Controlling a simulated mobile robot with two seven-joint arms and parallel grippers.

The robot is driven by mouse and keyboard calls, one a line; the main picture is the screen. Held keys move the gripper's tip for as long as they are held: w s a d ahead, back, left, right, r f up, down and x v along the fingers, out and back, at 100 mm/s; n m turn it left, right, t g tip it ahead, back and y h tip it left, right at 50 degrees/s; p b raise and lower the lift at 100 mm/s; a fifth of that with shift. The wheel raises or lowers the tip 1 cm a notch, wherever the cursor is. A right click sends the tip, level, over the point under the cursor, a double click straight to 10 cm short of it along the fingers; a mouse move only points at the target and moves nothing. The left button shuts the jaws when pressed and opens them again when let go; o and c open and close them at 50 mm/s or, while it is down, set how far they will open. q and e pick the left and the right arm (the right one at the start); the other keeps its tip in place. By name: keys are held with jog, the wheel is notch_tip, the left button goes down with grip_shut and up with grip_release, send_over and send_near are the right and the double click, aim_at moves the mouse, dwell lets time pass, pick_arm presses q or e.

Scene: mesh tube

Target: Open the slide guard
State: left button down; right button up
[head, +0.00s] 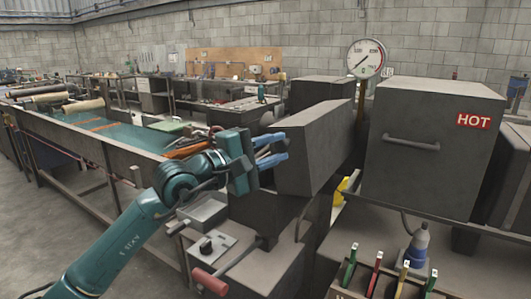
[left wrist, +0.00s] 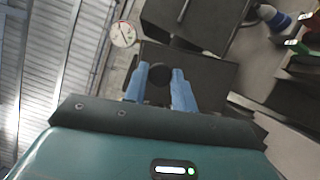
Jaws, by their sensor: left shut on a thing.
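The slide guard (head: 318,148) looks to be the dark grey, box-shaped cover in the middle of the head view. My left gripper (head: 279,150), with blue fingers, is at the left face of this cover. In the left wrist view the blue fingers (left wrist: 160,88) stand on either side of a dark round knob (left wrist: 160,73) in front of the dark cover (left wrist: 205,72). The left gripper is shut on this knob. In the head view the fingers hide the knob. My right gripper is not in view.
A dark box marked HOT (head: 430,148) with a bar handle stands at the right. A dial gauge (head: 366,58) rises behind. Below are a red-handled lever (head: 211,281), a control box (head: 209,247) and a rack of coloured handles (head: 385,279). A long teal-topped bench (head: 120,133) runs at the left.

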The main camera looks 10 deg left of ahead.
pick_arm(q)
jog(key=shift+s+d+m, duration=0.2)
jog(key=shift+d+m, duration=0.2)
jog(key=shift+d, duration=0.1)
jog(key=shift+s+d+m+b, duration=0.1)
jog(key=shift+d+m+b, duration=0.2)
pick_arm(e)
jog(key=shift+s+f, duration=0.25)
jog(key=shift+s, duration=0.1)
